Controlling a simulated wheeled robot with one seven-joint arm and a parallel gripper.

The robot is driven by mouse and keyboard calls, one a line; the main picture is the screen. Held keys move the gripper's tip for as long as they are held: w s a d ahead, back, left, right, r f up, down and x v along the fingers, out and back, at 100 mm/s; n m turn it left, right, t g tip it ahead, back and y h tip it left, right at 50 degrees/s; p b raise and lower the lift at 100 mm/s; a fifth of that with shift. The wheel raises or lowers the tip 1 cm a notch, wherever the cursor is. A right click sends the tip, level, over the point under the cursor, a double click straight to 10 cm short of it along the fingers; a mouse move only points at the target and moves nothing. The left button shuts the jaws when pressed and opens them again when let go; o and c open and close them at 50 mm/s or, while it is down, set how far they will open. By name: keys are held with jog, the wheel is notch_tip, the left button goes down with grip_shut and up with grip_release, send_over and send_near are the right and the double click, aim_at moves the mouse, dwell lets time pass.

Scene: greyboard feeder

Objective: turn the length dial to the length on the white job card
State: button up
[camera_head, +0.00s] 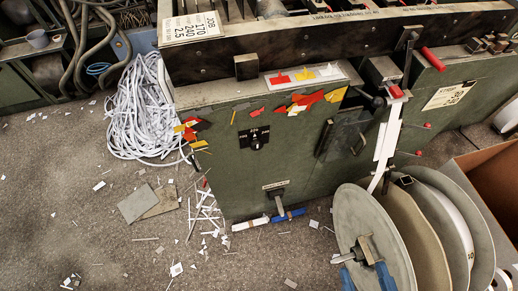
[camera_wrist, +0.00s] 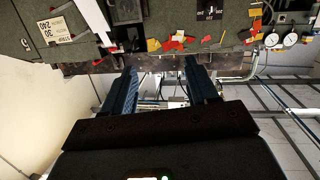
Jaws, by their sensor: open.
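The white job card (camera_head: 192,27) is fixed at the upper left of the green machine; it seems to read JOB 170, 240 and 2.5, small and tilted. A black plate with small light marks (camera_head: 254,138) is on the machine's front panel; it shows at the top of the wrist view (camera_wrist: 209,10). I cannot tell whether it is the length dial, and no dial reading is legible. My gripper (camera_wrist: 161,72) has its two dark blue fingers apart, with nothing held between them.
A cream card (camera_head: 448,95) is on the panel's right; it shows in the wrist view (camera_wrist: 60,28). Large grey reels (camera_head: 372,222) and a cardboard box (camera_head: 490,165) stand at the right. White strip (camera_head: 150,105) lies heaped at the left. Scraps litter the floor.

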jog(key=w+a+f+n+y+p, duration=0.2)
jog(key=w+a+f, duration=0.3)
jog(key=w+a, duration=0.45)
jog(key=n+t+y+p, duration=0.1)
jog(key=n+p, duration=0.1)
send_near(257, 148)
jog(key=b+x, duration=0.1)
jog(key=x, duration=0.7)
jog(key=shift+w, duration=0.15)
jog(key=c, duration=1.1)
